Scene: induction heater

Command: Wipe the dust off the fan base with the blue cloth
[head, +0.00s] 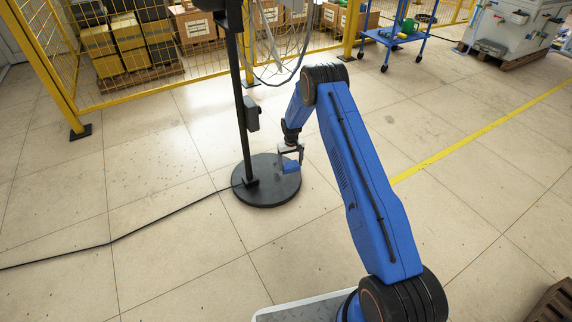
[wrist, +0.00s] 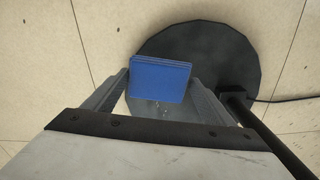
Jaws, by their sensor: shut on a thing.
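The fan base (head: 264,192) is a round dark disc on the floor, with the black fan pole (head: 240,110) rising from it. The base also fills the upper middle of the wrist view (wrist: 226,55). My gripper (head: 291,158) is over the right part of the base, pointing down. It is shut on the blue cloth (head: 291,167), a folded block that shows between the fingers in the wrist view (wrist: 160,80). I cannot tell whether the cloth touches the base. A few pale specks (wrist: 150,108) show on the base near the cloth.
A black cable (head: 150,232) runs from the base across the floor to the left. A yellow mesh fence (head: 200,75) with boxes behind it stands at the back. A blue cart (head: 398,38) stands at the back right. The tiled floor around the base is mostly clear.

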